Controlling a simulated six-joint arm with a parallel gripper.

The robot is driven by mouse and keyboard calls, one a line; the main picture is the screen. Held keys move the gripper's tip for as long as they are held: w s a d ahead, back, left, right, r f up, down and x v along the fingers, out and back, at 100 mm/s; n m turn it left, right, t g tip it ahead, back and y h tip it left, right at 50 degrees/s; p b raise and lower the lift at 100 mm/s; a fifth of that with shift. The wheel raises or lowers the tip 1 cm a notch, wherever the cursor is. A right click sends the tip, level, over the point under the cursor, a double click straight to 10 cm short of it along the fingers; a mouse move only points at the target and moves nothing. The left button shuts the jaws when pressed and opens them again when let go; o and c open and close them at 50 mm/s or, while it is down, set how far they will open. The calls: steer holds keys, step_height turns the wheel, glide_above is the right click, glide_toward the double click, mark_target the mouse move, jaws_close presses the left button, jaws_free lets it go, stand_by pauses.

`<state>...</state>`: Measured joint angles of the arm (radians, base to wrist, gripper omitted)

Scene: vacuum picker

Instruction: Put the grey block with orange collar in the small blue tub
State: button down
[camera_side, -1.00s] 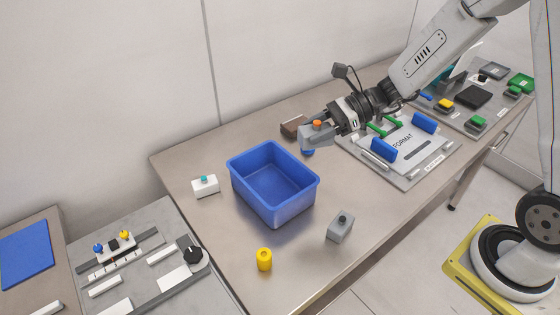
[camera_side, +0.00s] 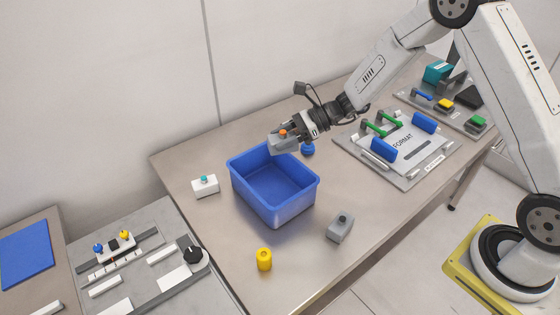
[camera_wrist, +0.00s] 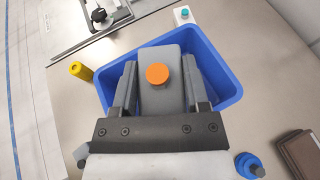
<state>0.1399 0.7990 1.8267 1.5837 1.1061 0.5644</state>
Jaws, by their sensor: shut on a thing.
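The grey block with orange collar (camera_side: 284,144) is held in my gripper (camera_side: 295,139). In the wrist view the block (camera_wrist: 161,98) sits between the two dark fingers of my gripper (camera_wrist: 160,90), with its round orange top facing the camera. The small blue tub (camera_side: 305,205) stands on the metal table. In the side view the block is at the tub's back right rim, seemingly above it. In the wrist view the tub (camera_wrist: 228,72) lies behind and below the block, which hides much of its inside. The visible part of the tub's inside is empty.
A white block with teal top (camera_side: 205,186) is left of the tub. A yellow cylinder (camera_side: 264,260) and a grey block with dark knob (camera_side: 340,228) are in front. A blue knobbed piece (camera_side: 307,148) and a brown block (camera_wrist: 301,153) are near the tub's back right. The FORMAT plate (camera_side: 405,150) is farther right.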

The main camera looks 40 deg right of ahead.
steer(key=shift+w+f, duration=0.1)
steer(key=shift+f, duration=0.05)
steer(key=shift+w+f, duration=0.15)
steer(key=shift+f, duration=1.55)
steer(key=shift+f, duration=0.65)
steer(key=shift+c, duration=0.4)
jaws_free()
steer(key=shift+r, duration=0.15)
